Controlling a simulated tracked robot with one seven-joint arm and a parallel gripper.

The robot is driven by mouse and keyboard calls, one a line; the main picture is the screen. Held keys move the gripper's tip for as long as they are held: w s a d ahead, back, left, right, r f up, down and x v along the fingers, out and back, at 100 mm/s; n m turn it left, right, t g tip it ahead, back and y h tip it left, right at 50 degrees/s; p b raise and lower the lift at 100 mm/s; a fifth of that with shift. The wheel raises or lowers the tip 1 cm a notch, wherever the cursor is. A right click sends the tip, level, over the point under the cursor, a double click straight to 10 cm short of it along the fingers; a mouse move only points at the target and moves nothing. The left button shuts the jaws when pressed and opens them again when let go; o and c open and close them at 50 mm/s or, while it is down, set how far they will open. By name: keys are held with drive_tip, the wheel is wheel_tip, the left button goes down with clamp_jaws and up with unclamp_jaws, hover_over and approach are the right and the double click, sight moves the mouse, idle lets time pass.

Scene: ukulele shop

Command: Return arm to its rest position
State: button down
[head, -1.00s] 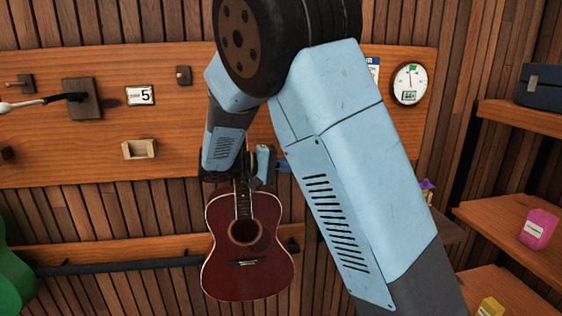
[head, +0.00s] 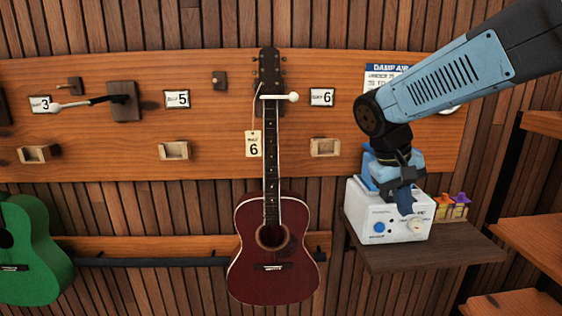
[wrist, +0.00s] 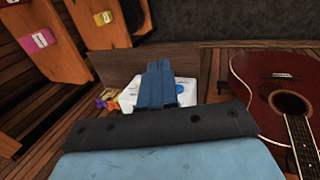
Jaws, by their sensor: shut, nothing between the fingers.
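My arm reaches in from the upper right of the head view, bent at a dark joint. My gripper (head: 405,208) points down in front of a white box-shaped device (head: 385,233) with a blue button and a dial. The gripper is shut and empty; whether it touches the device I cannot tell. In the wrist view its blue fingers (wrist: 158,84) lie together, hiding part of the white device (wrist: 186,92). The red ukulele (head: 275,262) hangs upright on the wall board, apart from my gripper. It also shows at the right of the wrist view (wrist: 262,90).
The device stands on a dark wall shelf (head: 455,250), with small orange and purple items (head: 452,205) beside it. A tag reading 6 (head: 254,143) hangs by the ukulele's neck. A green ukulele (head: 35,250) is at far left. Wooden shelves (head: 525,240) stand at right.

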drive_tip(key=s+a+r+t+y, duration=0.2)
drive_tip(key=s+r+t+y, duration=0.1)
drive_tip(key=s, duration=0.7)
drive_tip(key=shift+m+t+y, duration=0.4)
drive_tip(key=shift+t+y, duration=0.2)
drive_tip(key=shift+t, duration=0.6)
drive_tip(key=c, duration=1.8)
unclamp_jaws()
drive_tip(key=shift+d, duration=0.1)
